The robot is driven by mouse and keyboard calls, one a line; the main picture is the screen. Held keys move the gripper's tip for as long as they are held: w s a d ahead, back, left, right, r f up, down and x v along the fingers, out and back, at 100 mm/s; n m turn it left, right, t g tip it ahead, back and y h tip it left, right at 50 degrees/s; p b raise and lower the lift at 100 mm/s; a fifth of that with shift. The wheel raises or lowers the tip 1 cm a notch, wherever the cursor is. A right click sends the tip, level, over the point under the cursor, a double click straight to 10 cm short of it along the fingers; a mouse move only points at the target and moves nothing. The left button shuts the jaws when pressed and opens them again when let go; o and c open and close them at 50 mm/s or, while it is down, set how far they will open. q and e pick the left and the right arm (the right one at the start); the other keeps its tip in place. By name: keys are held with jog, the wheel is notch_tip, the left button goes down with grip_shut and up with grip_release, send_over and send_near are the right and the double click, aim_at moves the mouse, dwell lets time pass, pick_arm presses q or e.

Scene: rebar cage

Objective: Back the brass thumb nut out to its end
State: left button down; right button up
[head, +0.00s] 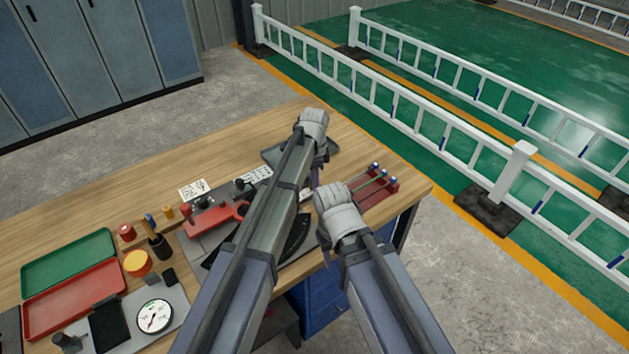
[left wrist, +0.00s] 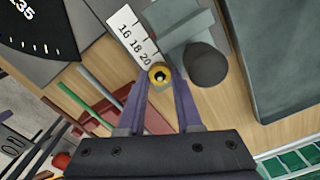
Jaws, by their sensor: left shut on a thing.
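The brass thumb nut (left wrist: 159,73) shows in the left wrist view as a small yellow ring with a dark centre. My left gripper (left wrist: 164,80) is shut on it, one purple finger on each side. A white scale marked 16, 18, 20 (left wrist: 134,36) lies right beside the nut. A grey block (left wrist: 180,25) with a dark round knob (left wrist: 208,65) is at its right. In the head view my left arm hides the nut, and only a bit of the left fingers shows. My right gripper (head: 323,240) is mostly hidden below its grey wrist, so its jaws cannot be judged.
A dark fan-shaped dial (head: 296,236) and a red rack (head: 380,204) with coloured rods lie near my arms. Green (head: 70,262) and red (head: 75,292) trays and a round gauge (head: 154,317) are at the left. The wooden table's (head: 130,200) back left is clear.

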pick_arm(q)
jog(key=c, duration=0.9)
grip_release()
jog(key=shift+o, duration=0.2)
jog(key=shift+r, duration=0.1)
pick_arm(e)
jog(key=shift+r, duration=0.15)
pick_arm(q)
notch_tip(320, 180, up, 8)
jog(key=p, duration=0.8)
jog(key=shift+f, duration=0.2)
pick_arm(e)
notch_tip(320, 180, up, 8)
jog(key=shift+f, duration=0.25)
jog(key=shift+o, duration=0.2)
